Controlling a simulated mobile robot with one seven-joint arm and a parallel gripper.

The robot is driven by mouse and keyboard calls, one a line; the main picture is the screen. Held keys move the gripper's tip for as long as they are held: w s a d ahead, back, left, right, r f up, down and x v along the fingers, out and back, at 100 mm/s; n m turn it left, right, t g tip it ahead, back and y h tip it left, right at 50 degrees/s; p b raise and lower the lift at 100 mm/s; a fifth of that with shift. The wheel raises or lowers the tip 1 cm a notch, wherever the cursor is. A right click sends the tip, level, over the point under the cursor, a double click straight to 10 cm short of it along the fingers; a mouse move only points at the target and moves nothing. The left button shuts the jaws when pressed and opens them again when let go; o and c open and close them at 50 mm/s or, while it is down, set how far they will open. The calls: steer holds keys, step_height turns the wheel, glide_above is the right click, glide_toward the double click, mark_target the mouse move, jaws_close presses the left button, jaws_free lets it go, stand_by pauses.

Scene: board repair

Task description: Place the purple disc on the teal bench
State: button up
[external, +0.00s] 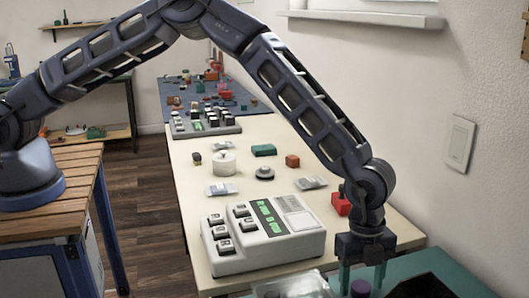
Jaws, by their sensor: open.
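The teal bench (418,262) shows at the bottom right and is cut off by the frame edge. A small purple round object (360,287), likely the purple disc, shows at the bottom edge; only its upper part is in view. My gripper (362,277) points down over the bench with its two fingers apart. In the picture the purple object sits between or just in front of the fingertips; I cannot tell which, nor whether they touch it.
A clear container (305,284) and a black tray (432,287) flank the gripper. The cream table (185,225) behind holds a white keypad device (262,240), a red object (341,206) and several small parts. A wall stands at the right.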

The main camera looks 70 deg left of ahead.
step_height(320, 180, up, 12)
steer(key=a, duration=0.2)
steer(key=s+a+r+n+t+y, duration=0.1)
steer(key=s+a+r+n, duration=0.15)
steer(key=a+r, duration=0.55)
steer(key=s+a+r+n+t, duration=0.1)
steer(key=s+a+r+n, duration=0.15)
steer(key=a+r, duration=0.55)
steer(key=s+a+r+n+y, duration=0.1)
steer(key=s+a+r+n, duration=0.3)
steer(key=s+a+r, duration=0.9)
steer(key=s+a+r+n+t, duration=0.1)
steer(key=s+a+r+n, duration=0.2)
steer(key=s+a, duration=0.4)
steer(key=s+a+r+n+t, duration=0.1)
steer(key=s+a+r+n, duration=0.25)
steer(key=s, duration=0.45)
steer(key=s+a+f+n, duration=0.1)
steer(key=s+a+n, duration=0.1)
steer(key=s, duration=0.5)
steer(key=s+a+f+n, duration=0.2)
steer(key=s+a, duration=0.2)
steer(key=s, duration=0.4)
steer(key=shift+a+f+t+h, duration=0.2)
steer(key=shift+f+t+h, duration=0.1)
steer(key=shift+t, duration=0.1)
